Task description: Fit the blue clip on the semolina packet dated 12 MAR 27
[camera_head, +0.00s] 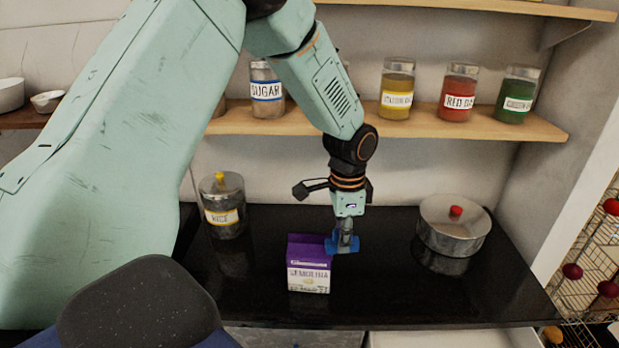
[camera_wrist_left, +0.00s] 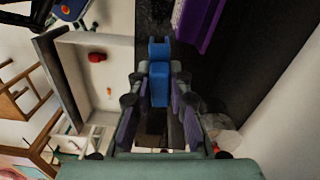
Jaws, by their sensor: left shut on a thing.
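The semolina packet (camera_head: 308,278), purple above and white below, stands on the dark counter; its date is too small to read. Its purple side shows at the top of the left wrist view (camera_wrist_left: 198,20). My left gripper (camera_head: 346,243) is shut on the blue clip (camera_head: 330,247), just right of the packet's upper part. In the left wrist view the blue clip (camera_wrist_left: 159,82) sits between the fingers, with a dark gap between it and the packet. The head view does not show clearly whether they touch. My right gripper is not in view.
A metal pot (camera_head: 453,228) with a red knob stands to the right on the counter (camera_head: 385,295). A labelled jar (camera_head: 223,205) with a yellow knob stands to the left. Several jars stand on the shelf (camera_head: 430,126) behind my arm. The counter's front right is clear.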

